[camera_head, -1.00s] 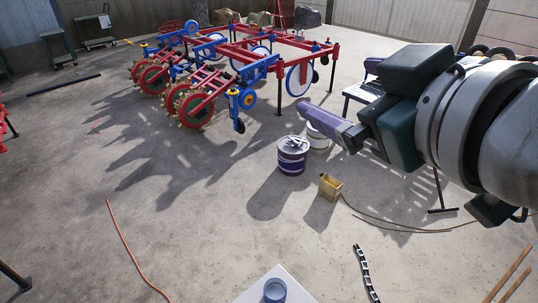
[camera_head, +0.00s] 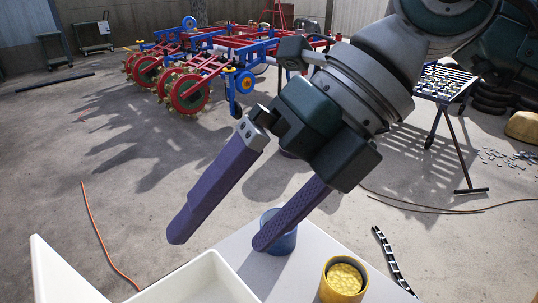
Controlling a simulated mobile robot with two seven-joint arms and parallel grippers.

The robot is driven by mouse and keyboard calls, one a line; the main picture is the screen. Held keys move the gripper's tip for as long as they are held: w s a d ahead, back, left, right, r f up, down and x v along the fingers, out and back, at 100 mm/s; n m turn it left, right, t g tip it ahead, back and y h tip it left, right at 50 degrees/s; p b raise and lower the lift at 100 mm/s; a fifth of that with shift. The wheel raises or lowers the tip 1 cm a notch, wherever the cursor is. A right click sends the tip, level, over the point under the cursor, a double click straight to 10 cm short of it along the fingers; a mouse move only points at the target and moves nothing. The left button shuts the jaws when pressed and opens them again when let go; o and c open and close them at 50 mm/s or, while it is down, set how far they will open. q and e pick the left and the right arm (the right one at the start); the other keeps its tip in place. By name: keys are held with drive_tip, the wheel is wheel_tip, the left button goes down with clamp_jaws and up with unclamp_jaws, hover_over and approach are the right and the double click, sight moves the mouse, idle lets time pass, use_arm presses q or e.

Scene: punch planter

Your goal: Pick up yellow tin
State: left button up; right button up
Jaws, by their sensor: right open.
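The yellow tin (camera_head: 343,282) stands upright on a pale table (camera_head: 239,250) at the bottom right of the head view. Its open top shows lumpy yellow contents, and its lower part is cut off by the frame. My right gripper (camera_head: 217,241) reaches in from the upper right. Its two purple fingers are spread wide with nothing between them. The fingertips lie to the left of the yellow tin in the picture, apart from it. One finger crosses in front of a blue tin (camera_head: 284,243) and hides part of it. My left gripper is out of view.
A white tray (camera_head: 187,285) lies at the bottom left, partly cut off. A red and blue farm machine (camera_head: 185,95) stands behind on the concrete floor. A black stand (camera_head: 446,85) is at the right. An orange cable (camera_head: 95,225) lies on the left floor.

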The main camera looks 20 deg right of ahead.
drive_tip(key=w+d+f+h+b, duration=0.2)
drive_tip(key=d+f+h+b, duration=0.3)
drive_tip(key=d+f, duration=0.55)
drive_tip(key=m+h+b, duration=0.2)
drive_tip(key=h, duration=0.1)
hover_over(345, 283)
drive_tip(key=s+a, duration=0.1)
drive_tip(key=s, duration=0.1)
wheel_tip(345, 283, down, 3)
drive_tip(key=f, duration=0.1)
drive_tip(key=f+b, duration=0.1)
drive_tip(key=f, duration=0.1)
drive_tip(key=shift+w+a+f+g, duration=0.15)
drive_tip(key=shift+w+f+g, duration=0.1)
drive_tip(key=shift+g, duration=0.15)
drive_tip(key=f+b, duration=0.1)
drive_tip(key=f, duration=0.1)
drive_tip(key=f+b, duration=0.1)
drive_tip(key=f, duration=0.2)
drive_tip(key=shift+s+a+f, duration=0.1)
drive_tip(key=shift+a+f, duration=0.1)
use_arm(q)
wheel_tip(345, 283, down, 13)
use_arm(e)
drive_tip(key=shift+r, duration=0.1)
drive_tip(key=shift+c, duration=0.2)
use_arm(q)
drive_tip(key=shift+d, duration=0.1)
use_arm(e)
drive_tip(key=c, duration=1.4)
